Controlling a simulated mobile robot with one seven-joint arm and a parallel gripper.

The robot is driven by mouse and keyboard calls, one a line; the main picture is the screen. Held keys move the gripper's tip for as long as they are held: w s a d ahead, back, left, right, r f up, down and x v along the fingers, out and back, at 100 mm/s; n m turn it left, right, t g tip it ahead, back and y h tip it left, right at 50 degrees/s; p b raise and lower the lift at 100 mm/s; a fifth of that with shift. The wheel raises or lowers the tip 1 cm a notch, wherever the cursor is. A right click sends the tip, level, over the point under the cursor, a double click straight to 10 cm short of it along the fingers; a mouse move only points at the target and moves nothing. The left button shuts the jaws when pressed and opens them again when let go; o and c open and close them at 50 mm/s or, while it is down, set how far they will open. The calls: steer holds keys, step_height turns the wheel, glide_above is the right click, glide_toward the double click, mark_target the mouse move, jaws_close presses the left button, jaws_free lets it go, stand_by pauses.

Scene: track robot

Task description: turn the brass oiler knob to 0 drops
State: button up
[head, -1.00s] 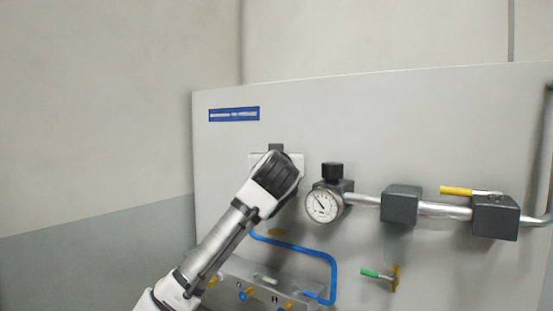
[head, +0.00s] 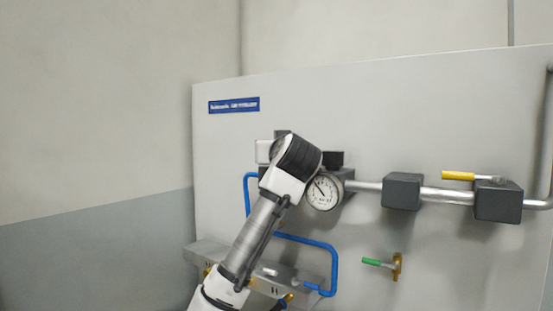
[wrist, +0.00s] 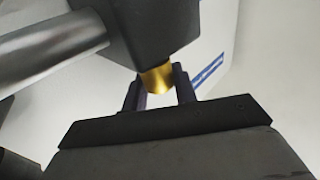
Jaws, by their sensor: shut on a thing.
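The brass oiler knob (wrist: 158,78) shows in the wrist view, below a dark block (wrist: 165,25). The two dark fingers of my gripper (wrist: 159,92) stand on either side of it, and the gripper is shut on the knob. Where the fingertips touch it is partly hidden. In the head view my wrist covers the knob and the gripper, left of the pressure gauge (head: 322,192). No drop scale is readable in either view.
Right of the gauge a pipe runs through dark blocks (head: 401,191) to a yellow-handled valve (head: 458,176). A green-handled valve (head: 378,263) sits lower. A blue hose (head: 318,244) loops below my wrist to the manifold (head: 208,254). A blue label (head: 234,105) is upper left.

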steer(key=shift+f+n+g+y, duration=0.15)
steer(key=shift+n+g+y, duration=0.15)
steer(key=shift+n+y, duration=0.6)
steer(key=shift+f+n+g+y, duration=0.1)
steer(key=shift+n+g+y, duration=0.3)
steer(key=shift+y, duration=0.8)
steer(key=o, duration=0.9)
steer(key=shift+o, duration=0.2)
steer(key=shift+r, duration=0.1)
step_height(320, 180, up, 20)
steer(key=p, duration=0.1)
steer(key=shift+p, duration=0.4)
